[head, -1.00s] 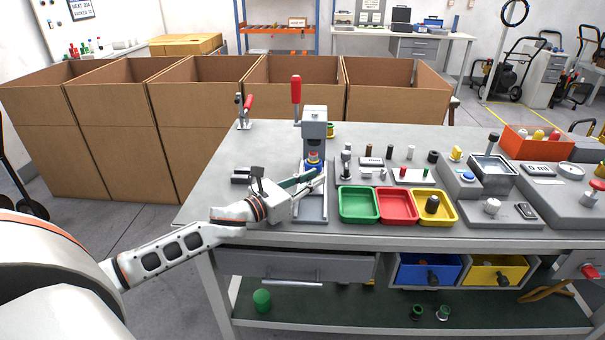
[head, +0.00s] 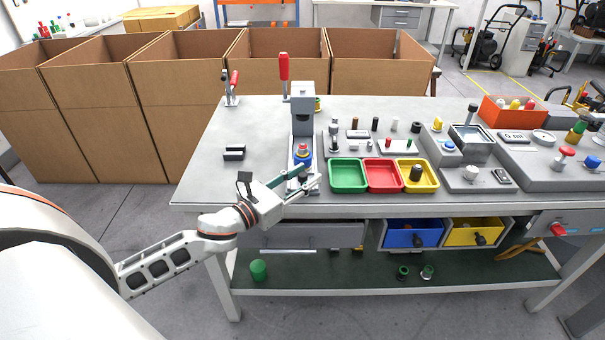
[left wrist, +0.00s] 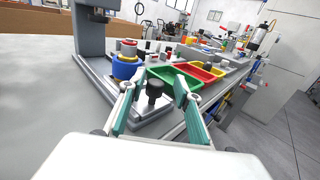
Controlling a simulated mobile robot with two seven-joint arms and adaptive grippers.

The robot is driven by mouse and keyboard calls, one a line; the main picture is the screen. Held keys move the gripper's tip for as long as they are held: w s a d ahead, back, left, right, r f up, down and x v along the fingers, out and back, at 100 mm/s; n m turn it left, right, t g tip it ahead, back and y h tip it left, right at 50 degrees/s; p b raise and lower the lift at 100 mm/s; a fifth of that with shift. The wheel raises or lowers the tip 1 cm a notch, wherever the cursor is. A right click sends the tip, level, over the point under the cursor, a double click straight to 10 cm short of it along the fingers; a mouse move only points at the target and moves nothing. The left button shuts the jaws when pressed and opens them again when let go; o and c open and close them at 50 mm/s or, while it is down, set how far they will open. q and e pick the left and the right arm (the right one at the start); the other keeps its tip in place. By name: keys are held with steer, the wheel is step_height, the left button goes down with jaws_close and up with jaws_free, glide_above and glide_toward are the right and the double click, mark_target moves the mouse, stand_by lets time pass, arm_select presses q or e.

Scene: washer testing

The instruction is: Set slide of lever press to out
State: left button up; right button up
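The lever press (head: 302,118) stands on the table with its red-handled lever (head: 283,66) upright. Its slide carries a blue holder (head: 303,160) with a red-topped part, in front of the press column. In the left wrist view the blue holder (left wrist: 126,68) is at the upper left, and a black knob (left wrist: 154,90) stands at the slide's near end. My left gripper (head: 317,182) is over the front of the press base. Its teal-padded fingers (left wrist: 154,84) are open, one on each side of the knob, with gaps visible. My right gripper is out of view.
Green (head: 348,188), red (head: 383,188) and yellow (head: 430,188) trays stand close to the right of the press. A dark block (head: 234,152) and a red-handled clamp (head: 232,92) are to the left. The table's front edge is just below my gripper.

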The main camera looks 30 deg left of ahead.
arm_select(q)
steer(key=shift+a+r, duration=0.1)
steer(key=shift+a, duration=0.05)
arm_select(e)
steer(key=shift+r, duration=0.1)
arm_select(q)
steer(key=v, duration=1.2)
stand_by(0.6)
steer(key=s+d+f+n+g+y+p, duration=0.1)
steer(key=s+d+f+n+g+p, duration=0.15)
steer(key=f+n, duration=0.6)
steer(key=s+d+f+n+g+y+p, duration=0.15)
steer(key=s+f+n, duration=0.3)
steer(key=n, duration=0.65)
steer(key=s+d+f+n+g+p, duration=0.1)
steer(key=s+d+f+n+g, duration=0.2)
steer(key=s+d+f+n, duration=0.5)
steer(key=d+f+n, duration=0.2)
steer(key=d+n, duration=0.2)
steer(key=n, duration=0.3)
steer(key=shift+s+h+p, duration=0.25)
steer(key=shift+h+p, duration=0.1)
steer(key=shift+p, duration=0.05)
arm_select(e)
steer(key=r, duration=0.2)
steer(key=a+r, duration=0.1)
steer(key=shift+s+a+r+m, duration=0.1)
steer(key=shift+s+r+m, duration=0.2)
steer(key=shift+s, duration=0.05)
